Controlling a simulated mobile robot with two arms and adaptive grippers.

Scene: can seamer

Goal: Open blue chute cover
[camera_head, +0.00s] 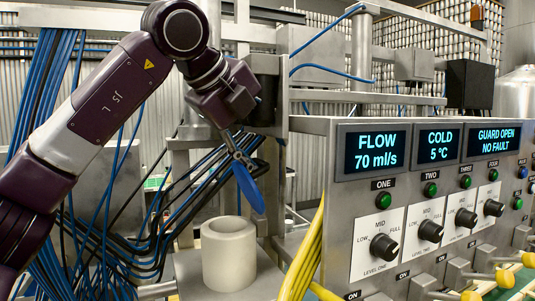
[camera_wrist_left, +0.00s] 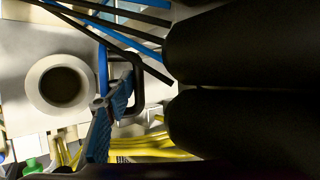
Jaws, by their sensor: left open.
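A blue oval flap (camera_head: 248,187), which looks like the chute cover, stands steeply tilted above and beside a pale round tube (camera_head: 228,255). The tube's top is uncovered, and its dark round mouth shows in the left wrist view (camera_wrist_left: 61,85). There the blue flap (camera_wrist_left: 103,68) appears nearly edge-on, with a dark loop handle (camera_wrist_left: 141,80) on the side away from the tube. My left gripper (camera_head: 239,152) is open and close to the flap. Its blue-padded fingertips (camera_wrist_left: 111,113) overlap the handle area; I cannot tell whether they touch. My right gripper is out of view.
A steel control panel (camera_head: 340,210) with displays, green buttons and black knobs stands to the right. Yellow cables (camera_head: 305,258) run between it and the tube. Blue and black cables (camera_head: 130,210) hang at the left, behind my left arm.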

